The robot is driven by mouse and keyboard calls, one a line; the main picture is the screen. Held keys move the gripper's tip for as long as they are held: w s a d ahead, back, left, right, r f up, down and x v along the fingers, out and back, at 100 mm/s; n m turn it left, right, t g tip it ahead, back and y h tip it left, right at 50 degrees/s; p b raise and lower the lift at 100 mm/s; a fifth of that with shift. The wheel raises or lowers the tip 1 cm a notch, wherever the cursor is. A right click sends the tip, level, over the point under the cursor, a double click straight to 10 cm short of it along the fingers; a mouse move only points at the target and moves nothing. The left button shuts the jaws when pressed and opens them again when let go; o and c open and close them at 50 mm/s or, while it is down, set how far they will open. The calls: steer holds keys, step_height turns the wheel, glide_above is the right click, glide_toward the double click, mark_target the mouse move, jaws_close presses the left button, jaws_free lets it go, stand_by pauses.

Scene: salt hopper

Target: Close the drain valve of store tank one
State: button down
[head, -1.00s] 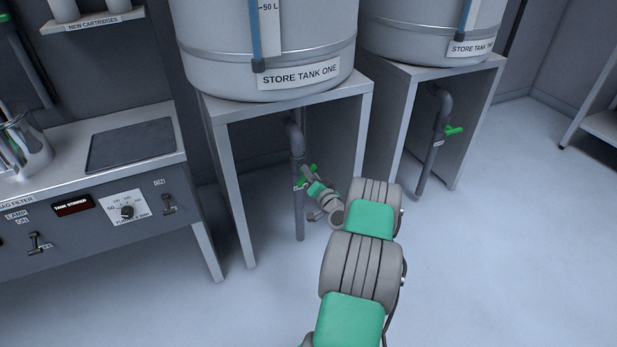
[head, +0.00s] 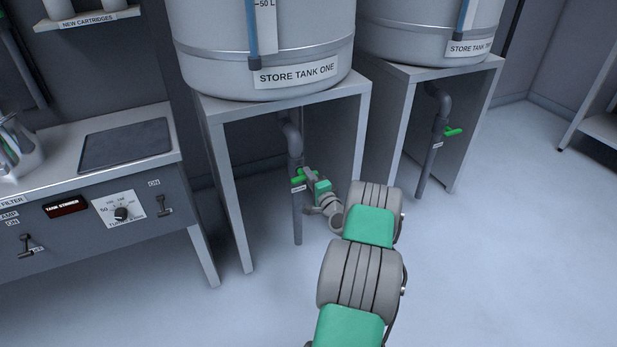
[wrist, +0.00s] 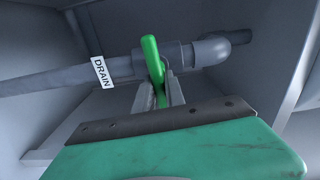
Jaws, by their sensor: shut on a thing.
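Store tank one (head: 262,45) stands on a grey stand at the centre of the head view, with its name label on the front. Its grey drain pipe (head: 297,215) comes down under the stand. The green valve handle (head: 300,176) sits on this pipe, partly hidden by my gripper in the head view. In the wrist view the green handle (wrist: 152,58) lies between my gripper's (wrist: 161,96) two fingers, which are shut on it. The handle stands across the pipe (wrist: 60,83) there. A white DRAIN label (wrist: 103,72) is on the pipe beside it.
The stand's legs (head: 235,200) and side panel frame the pipe closely. A second store tank (head: 420,30) stands to the right, with its own green valve handle (head: 453,132). A bench with a control panel (head: 90,215) is at the left. The floor in front is clear.

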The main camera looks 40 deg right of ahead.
stand_by(0.3)
steer(key=c, duration=1.4)
jaws_free()
steer(key=shift+s, duration=0.1)
steer(key=p+v, duration=0.1)
steer(key=v, duration=0.6)
steer(key=shift+s+p, duration=0.35)
steer(key=shift+a, duration=0.1)
